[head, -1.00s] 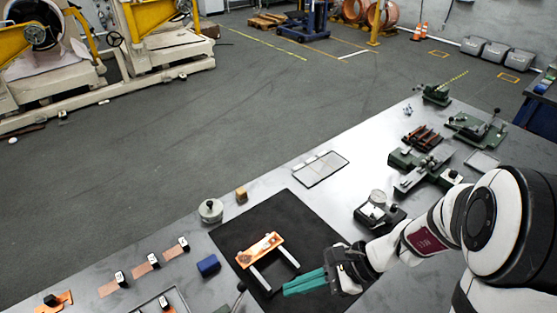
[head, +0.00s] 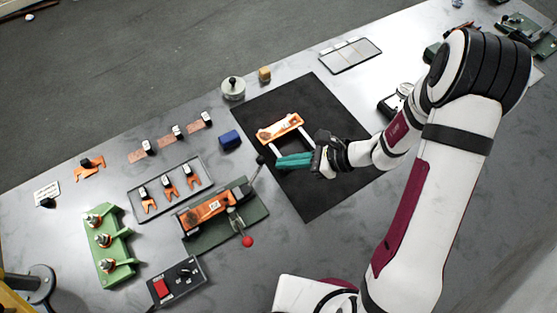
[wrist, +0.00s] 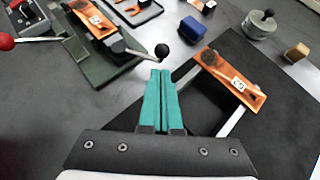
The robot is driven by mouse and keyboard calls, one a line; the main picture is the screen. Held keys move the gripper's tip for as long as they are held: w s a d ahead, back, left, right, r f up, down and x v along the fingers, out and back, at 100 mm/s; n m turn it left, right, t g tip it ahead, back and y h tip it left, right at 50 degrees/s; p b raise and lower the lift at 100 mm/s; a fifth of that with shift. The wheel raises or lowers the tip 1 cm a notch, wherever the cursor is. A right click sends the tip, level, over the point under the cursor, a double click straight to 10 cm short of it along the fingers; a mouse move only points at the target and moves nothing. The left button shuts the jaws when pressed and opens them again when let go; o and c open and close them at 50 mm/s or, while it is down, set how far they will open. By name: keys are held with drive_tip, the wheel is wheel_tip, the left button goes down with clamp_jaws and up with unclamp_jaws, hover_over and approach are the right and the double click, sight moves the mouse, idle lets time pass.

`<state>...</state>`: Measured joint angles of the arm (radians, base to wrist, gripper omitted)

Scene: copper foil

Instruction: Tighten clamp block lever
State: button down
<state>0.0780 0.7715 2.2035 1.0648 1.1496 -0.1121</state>
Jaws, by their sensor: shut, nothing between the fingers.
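A dark green clamp fixture (head: 258,211) stands on the table with an orange copper part (head: 207,210) on it. A metal lever with a black ball knob (head: 260,160) rises at its right side; the knob also shows in the wrist view (wrist: 162,51). A second handle with a red ball knob (head: 247,241) is at the front; it shows at the wrist view's left edge (wrist: 6,41). My gripper (head: 279,162) has teal fingers, shut and empty. In the wrist view the fingertips (wrist: 160,73) appear just below the black knob. I cannot tell whether they touch.
An orange bar on two pale legs (head: 280,127) lies on the black mat (head: 318,200) beside my fingers. A blue block (head: 230,139) is left of the mat. A tray (head: 152,214) holds several orange pieces. A light green stand (head: 101,266) and a red-button box (head: 190,290) are front left.

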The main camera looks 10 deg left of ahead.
drive_tip(key=shift+x, duration=1.35)
